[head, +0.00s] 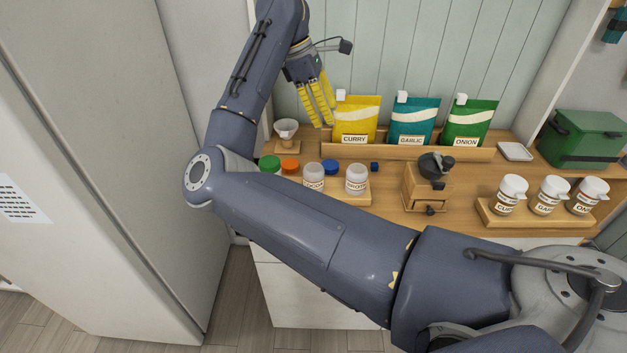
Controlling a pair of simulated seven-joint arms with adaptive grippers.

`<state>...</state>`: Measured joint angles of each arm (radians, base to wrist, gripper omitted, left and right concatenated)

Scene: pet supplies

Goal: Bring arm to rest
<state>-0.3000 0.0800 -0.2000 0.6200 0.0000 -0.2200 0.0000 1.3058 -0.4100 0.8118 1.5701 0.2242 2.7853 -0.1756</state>
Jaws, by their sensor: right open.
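My right arm reaches in from the lower right, bends at the elbow on the left and extends up to the back of the counter. My right gripper (321,118), with yellow fingers, is open and appears empty. It hangs fingers-down just left of the yellow curry pouch (358,119); I cannot tell whether it touches the pouch. My left gripper is not in view.
Teal garlic (412,120) and green onion (468,122) pouches stand in a wooden rack. Jars (356,178), a grinder (427,187), a small white cone (286,131), a jar tray (495,217) and a green box (582,140) occupy the counter. A white cabinet (90,150) stands left.

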